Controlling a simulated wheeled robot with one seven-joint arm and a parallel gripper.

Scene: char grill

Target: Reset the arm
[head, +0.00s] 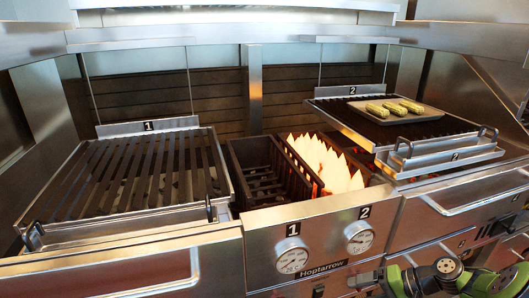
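My arm shows only in part at the lower right of the head view, as green and black pieces in front of the grill's front panel. My gripper (392,282) seems to be at the left end of these pieces, low by the bottom edge. Its fingers are cut off or too small to make out, so its opening is unclear. I see nothing held there. The arm is well below and in front of the grill tops.
Grate 1 (140,178) is bare at left. Flames (335,168) burn beside a dark metal basket (262,180) in the middle. On raised grate 2 (440,128), a tray (418,116) holds three corn pieces (392,108). Handles (475,198) jut from the front at right.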

